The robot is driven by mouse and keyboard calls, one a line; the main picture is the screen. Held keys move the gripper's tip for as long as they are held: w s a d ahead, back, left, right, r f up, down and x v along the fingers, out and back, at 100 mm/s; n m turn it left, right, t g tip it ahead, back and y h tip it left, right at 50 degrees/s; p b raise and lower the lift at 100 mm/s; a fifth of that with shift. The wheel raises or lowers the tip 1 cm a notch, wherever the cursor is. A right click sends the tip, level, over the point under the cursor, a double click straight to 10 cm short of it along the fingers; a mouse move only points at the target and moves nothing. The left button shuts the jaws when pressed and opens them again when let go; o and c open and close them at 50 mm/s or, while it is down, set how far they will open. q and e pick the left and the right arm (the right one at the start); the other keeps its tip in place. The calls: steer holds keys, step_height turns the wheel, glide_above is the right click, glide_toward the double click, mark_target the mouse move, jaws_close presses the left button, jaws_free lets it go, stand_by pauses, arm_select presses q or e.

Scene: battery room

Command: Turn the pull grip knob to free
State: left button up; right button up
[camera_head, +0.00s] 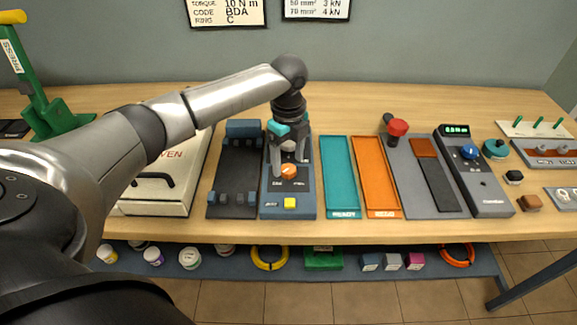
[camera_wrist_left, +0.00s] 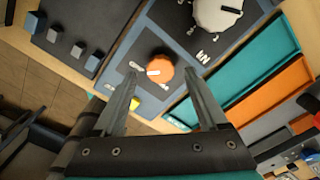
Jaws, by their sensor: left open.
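An orange knob (camera_head: 288,171) with a pale pointer mark sits on a blue and dark-grey device (camera_head: 272,206). In the left wrist view the orange knob (camera_wrist_left: 160,69) shows its pointer roughly sideways; the small white labels around it are too small to read. A larger white knob (camera_wrist_left: 217,13) is on the same panel. My left gripper (camera_head: 290,166) points down over the orange knob. Its jaws are open, and in the left wrist view the knob appears between and beyond the two fingertips. I cannot tell whether the fingers reach down beside it. My right gripper is not in view.
A yellow button (camera_head: 290,203) is at the device's front. A teal tray (camera_head: 341,178) and an orange tray (camera_head: 376,178) lie to the right. A dark rack (camera_head: 233,204) and a white oven-like box (camera_head: 157,206) stand to the left. A red-topped lever (camera_head: 397,128) stands farther right.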

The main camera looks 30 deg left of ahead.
arm_select(q)
steer(key=shift+f, duration=1.1)
jaws_close()
